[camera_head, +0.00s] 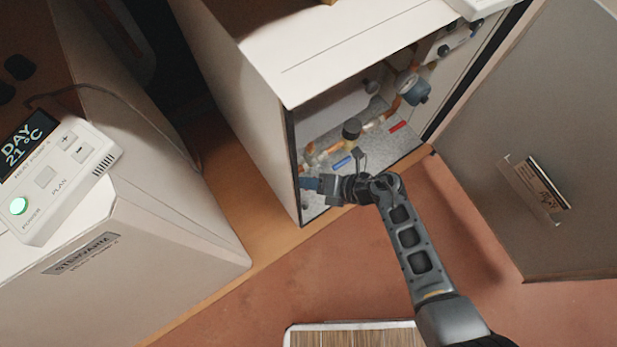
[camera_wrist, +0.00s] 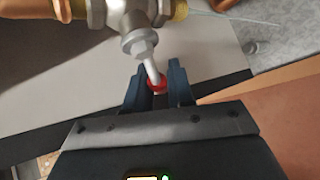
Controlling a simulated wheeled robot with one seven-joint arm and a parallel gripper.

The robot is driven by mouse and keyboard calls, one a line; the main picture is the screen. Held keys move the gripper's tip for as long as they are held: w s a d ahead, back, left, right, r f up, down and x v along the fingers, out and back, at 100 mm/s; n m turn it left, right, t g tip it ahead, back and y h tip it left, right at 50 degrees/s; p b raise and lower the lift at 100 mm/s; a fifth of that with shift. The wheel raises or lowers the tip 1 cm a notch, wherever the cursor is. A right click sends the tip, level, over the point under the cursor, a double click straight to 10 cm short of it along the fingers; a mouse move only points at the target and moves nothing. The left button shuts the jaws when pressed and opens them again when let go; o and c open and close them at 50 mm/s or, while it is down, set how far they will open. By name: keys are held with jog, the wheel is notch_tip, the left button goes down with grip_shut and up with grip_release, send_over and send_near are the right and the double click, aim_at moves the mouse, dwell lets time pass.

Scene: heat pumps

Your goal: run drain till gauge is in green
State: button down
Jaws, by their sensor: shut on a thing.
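The drain valve (camera_wrist: 140,42) is a grey metal fitting on a copper and brass pipe in the wrist view. A pale lever (camera_wrist: 152,70) with a red end (camera_wrist: 158,87) sticks out of it. My gripper (camera_wrist: 156,80) is shut on this lever, its two dark fingers on either side of the red end. In the head view my gripper (camera_head: 310,184) reaches into the lower left of the open cabinet, and the valve there is hidden.
The open cabinet door (camera_head: 560,130) stands on the right. A second heat pump (camera_head: 150,245) with a lit control panel (camera_head: 60,175) is at left. Red and blue tags (camera_head: 398,126) mark pipes inside the cabinet. A slatted mat (camera_head: 355,338) lies on the floor.

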jog(key=shift+d+f, duration=0.1)
jog(key=shift+f, duration=0.05)
dwell(0.3)
jog(key=c, duration=1.1)
grip_release()
jog(key=shift+p+v, duration=1.75)
jog(key=shift+v, duration=2.15)
